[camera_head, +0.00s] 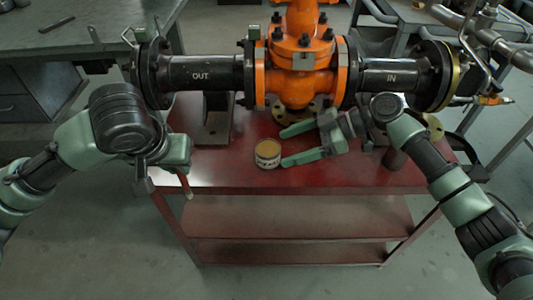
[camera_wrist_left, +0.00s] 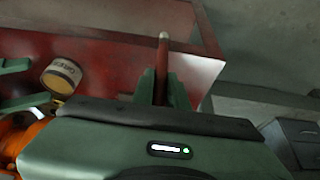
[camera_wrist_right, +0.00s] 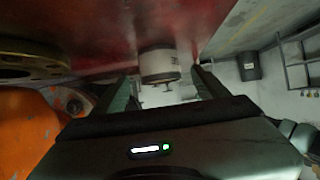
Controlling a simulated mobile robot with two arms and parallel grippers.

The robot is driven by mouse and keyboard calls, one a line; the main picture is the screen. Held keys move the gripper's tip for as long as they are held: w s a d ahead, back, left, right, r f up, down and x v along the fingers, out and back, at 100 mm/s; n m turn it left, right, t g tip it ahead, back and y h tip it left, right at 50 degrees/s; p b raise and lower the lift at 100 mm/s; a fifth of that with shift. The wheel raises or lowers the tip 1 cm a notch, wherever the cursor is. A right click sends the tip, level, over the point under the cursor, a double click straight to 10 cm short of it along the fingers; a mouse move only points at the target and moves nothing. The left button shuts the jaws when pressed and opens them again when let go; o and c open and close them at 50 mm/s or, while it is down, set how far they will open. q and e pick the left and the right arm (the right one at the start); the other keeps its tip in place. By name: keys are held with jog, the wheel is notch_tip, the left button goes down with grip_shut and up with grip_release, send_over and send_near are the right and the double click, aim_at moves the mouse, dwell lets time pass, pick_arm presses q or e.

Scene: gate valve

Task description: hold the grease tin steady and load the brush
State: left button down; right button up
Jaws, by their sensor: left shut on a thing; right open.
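The grease tin (camera_head: 267,154), a small pale tin with a yellowish top, stands upright on the red cart top. It also shows in the left wrist view (camera_wrist_left: 62,76) and, between and just beyond the fingers, in the right wrist view (camera_wrist_right: 158,66). My right gripper (camera_head: 284,147) is open beside the tin, its fingertips pointing at it and apparently not closed around it. My left gripper (camera_wrist_left: 163,88) is shut on the brush (camera_wrist_left: 163,56), a reddish-brown stick with a pale tip. The brush points down near the cart's left front edge in the head view (camera_head: 186,186); its bristles cannot be made out.
The orange gate valve (camera_head: 300,70) with black pipes marked OUT and IN stands behind the tin. The red cart top (camera_head: 230,176) is clear in front. A grey workbench (camera_head: 70,40) is at the back left.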

aim_at(272, 152)
pick_arm(q)
jog(key=shift+f+b, duration=0.85)
pick_arm(e)
jog(key=shift+x, duration=2.75)
jog(key=shift+c, duration=0.2)
jog(key=c, duration=0.8)
